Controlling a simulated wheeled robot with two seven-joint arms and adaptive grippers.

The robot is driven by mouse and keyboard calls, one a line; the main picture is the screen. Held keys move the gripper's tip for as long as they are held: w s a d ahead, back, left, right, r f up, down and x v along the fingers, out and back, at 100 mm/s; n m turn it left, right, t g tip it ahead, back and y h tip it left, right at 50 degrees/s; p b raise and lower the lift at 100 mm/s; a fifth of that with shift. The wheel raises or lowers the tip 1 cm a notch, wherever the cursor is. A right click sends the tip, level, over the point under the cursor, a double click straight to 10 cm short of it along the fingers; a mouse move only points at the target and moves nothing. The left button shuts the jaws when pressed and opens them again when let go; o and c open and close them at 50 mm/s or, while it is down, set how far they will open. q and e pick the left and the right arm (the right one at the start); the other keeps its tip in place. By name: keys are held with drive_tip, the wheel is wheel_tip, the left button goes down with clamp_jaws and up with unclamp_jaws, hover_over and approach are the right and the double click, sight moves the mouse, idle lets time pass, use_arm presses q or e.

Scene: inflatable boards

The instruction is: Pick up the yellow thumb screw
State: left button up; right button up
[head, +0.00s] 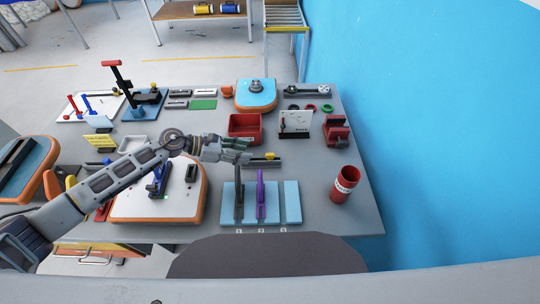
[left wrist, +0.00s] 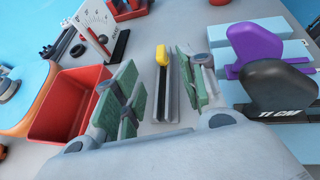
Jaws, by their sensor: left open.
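The yellow thumb screw (head: 270,156) sits at the end of a dark grey metal rail (head: 262,163) on the grey table. In the left wrist view the thumb screw (left wrist: 161,55) shows as a rounded yellow knob on the rail's far end. My left gripper (head: 246,150) is open, just left of the screw in the head view. In the left wrist view my left gripper (left wrist: 160,88) has its green-padded fingers on either side of the rail, with nothing held. The screw appears slightly beyond the fingertips; the exact gap is unclear.
A red bin (head: 244,128) stands close behind my left gripper. A light blue board (head: 230,214) with black and purple clamps lies in front. A white dial gauge (head: 295,122), red vise (head: 337,131) and red cup (head: 344,185) stand to the right.

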sight(269, 154)
use_arm(q)
drive_tip(key=shift+p+x, duration=0.3)
drive_tip(key=shift+x, duration=1.45)
drive_tip(key=shift+p+x, duration=0.55)
drive_tip(key=shift+x, duration=2.2)
drive_tip(key=c, duration=0.9)
